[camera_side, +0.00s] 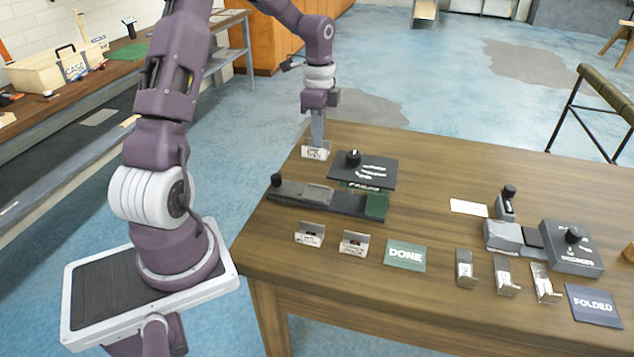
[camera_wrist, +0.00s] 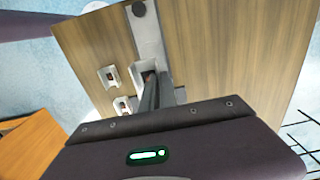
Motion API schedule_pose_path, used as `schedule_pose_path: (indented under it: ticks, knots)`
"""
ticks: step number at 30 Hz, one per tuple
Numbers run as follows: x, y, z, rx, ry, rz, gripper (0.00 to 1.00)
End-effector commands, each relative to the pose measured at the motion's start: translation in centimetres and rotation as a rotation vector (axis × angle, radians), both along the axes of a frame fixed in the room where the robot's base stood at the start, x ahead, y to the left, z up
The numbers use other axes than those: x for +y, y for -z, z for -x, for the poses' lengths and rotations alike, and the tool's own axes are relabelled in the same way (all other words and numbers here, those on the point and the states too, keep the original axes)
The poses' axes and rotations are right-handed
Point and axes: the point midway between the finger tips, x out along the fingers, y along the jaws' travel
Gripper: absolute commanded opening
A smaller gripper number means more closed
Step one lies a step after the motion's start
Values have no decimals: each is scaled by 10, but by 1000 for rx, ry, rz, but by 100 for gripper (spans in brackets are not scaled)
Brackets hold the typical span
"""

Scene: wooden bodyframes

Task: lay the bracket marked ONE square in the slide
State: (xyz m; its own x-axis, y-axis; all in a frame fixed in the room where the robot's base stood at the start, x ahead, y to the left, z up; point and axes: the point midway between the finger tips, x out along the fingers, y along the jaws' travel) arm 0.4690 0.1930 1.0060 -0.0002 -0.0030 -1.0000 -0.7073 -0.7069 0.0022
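My gripper (camera_side: 317,138) points down at the far left edge of the table. It appears shut on a white-grey bracket (camera_side: 315,153), whose dark lettering is too small to read surely. In the wrist view the dark fingers (camera_wrist: 151,92) meet at this bracket (camera_wrist: 148,68). Two similar labelled brackets (camera_side: 309,234) (camera_side: 354,243) stand apart near the front left. I cannot read which is ONE. The slide looks to be the long grey and dark fixture (camera_side: 318,197) with a knob at its left end, standing behind them; the held bracket is apart from it.
A dark plate with a knob (camera_side: 362,170) stands behind the fixture, with a green block (camera_side: 376,205) below. A DONE card (camera_side: 405,255) lies front centre. At right are another knobbed fixture (camera_side: 571,249), several bent brackets (camera_side: 506,276) and a FOLDED card (camera_side: 593,305). The table's back is clear.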

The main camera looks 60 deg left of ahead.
Motion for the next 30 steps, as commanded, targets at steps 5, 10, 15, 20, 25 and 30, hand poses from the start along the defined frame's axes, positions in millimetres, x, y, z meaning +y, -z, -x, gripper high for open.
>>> schedule_pose_path:
  ticks: [5, 10, 15, 20, 25, 30]
  knots:
    - [-1, 55, 1, 3, 1, 3, 0]
    - [0, 80, 0, 1, -1, 0, 0]
    - [0, 113, 1, 2, 0, 1, 0]
    - [0, 121, 0, -1, 0, -1, 0]
    - [0, 121, 0, -1, 0, -1, 0]
    - [0, 122, 0, -1, 0, -1, 22]
